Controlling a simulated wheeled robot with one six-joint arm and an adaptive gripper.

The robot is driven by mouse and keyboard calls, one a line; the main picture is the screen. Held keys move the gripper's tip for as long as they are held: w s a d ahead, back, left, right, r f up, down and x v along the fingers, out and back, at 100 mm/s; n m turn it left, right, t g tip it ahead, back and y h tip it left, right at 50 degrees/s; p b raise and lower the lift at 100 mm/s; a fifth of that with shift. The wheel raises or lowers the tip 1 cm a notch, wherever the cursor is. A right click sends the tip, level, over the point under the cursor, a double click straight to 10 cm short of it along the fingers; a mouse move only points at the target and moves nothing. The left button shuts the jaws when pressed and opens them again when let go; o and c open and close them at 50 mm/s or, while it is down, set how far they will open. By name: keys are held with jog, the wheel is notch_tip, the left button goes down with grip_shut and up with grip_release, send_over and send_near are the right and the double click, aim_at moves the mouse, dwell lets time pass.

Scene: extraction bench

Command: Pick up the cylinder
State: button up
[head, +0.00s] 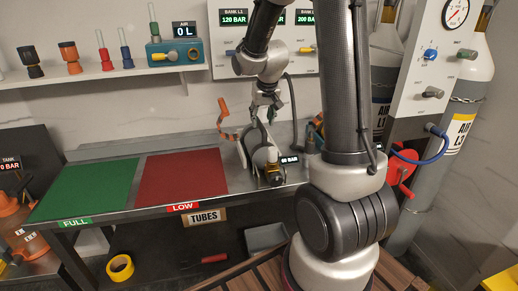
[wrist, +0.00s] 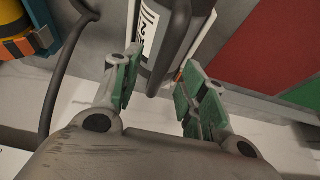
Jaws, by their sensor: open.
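A grey cylinder (head: 262,158) lies on the bench to the right of the red mat, with a valve at its near end and a display reading about 60 BAR beside it. My gripper (head: 264,104) is above and behind it, with its fingers pointing down. In the wrist view my gripper (wrist: 160,85) is open, its green-padded fingers apart. A pale body with a printed label (wrist: 150,30), apparently the cylinder, shows beyond the fingertips with a dark curved bar in front. I see nothing held between the pads. Whether the fingers touch anything cannot be told.
The green FULL mat (head: 85,190) and red LOW mat (head: 182,176) lie clear on the bench. An orange clamp (head: 229,122) stands beside the cylinder. Above are a shelf (head: 100,77) with fittings and a gauge panel (head: 235,60). Tall tanks (head: 470,95) and a red reel (head: 402,168) are at right.

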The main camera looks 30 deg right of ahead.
aim_at(260, 123)
jog(key=x, duration=0.4)
jog(key=shift+w+a+f, duration=0.1)
jog(key=shift+w+f, duration=0.2)
jog(key=shift+f, duration=0.2)
dwell(0.4)
grip_shut()
jog(key=shift+r, duration=0.1)
